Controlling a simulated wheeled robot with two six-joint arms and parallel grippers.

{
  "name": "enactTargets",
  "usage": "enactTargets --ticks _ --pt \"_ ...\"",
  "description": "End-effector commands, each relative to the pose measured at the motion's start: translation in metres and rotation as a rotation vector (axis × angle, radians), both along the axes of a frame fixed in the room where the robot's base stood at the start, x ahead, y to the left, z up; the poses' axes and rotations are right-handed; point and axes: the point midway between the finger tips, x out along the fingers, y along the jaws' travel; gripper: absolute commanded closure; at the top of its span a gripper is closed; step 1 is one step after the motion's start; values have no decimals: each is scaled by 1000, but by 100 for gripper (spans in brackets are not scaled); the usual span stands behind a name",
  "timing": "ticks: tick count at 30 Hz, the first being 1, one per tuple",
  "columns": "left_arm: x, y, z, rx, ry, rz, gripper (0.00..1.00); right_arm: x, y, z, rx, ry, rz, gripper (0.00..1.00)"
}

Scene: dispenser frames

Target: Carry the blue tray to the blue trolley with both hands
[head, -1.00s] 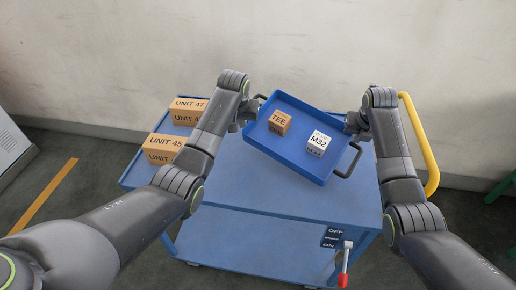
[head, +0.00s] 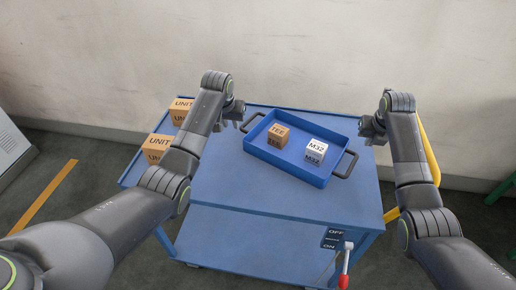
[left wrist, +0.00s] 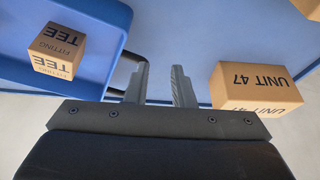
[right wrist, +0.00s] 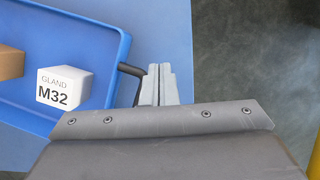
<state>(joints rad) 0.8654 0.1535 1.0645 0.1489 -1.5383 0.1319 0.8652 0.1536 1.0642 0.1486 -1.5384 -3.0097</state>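The blue tray (head: 283,167) lies on the top of the blue trolley (head: 280,205), turned slightly. In it are an orange TEE box (head: 278,136) and a white M32 box (head: 315,150), both upright. It has a dark handle at each end. My left gripper (head: 236,112) is open and empty near the left handle (left wrist: 122,72); the gap between its fingers (left wrist: 160,85) shows in the left wrist view. My right gripper (head: 370,130) is off the right handle (head: 346,164). In the right wrist view its fingers (right wrist: 160,84) are together with nothing between them, beside that handle.
Cardboard UNIT boxes (head: 158,148) stand at the trolley's left side. A yellow rail (head: 428,150) is at its right. A red-tipped lever (head: 344,270) and an OFF/ON label (head: 333,238) are on the front right. The front trolley top is clear.

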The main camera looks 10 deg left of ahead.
Motion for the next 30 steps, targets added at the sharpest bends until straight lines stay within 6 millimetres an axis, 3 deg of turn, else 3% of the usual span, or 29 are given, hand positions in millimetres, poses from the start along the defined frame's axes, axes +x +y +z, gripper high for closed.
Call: enactTargets --ticks 3,8,19,23,30 --pt "0 0 0 1 1 0 78 0 0 0 -1 0 0 97" --pt "0 0 0 2 1 1 78 0 0 0 -1 0 0 78" --pt "-1 1 4 2 0 2 78 0 0 0 -2 0 -1 78" --pt "-6 1 18 2 -3 1 78 0 0 0 -2 0 -1 78" --pt "-23 1 60 2 -4 0 78 0 0 0 -2 0 -1 78"
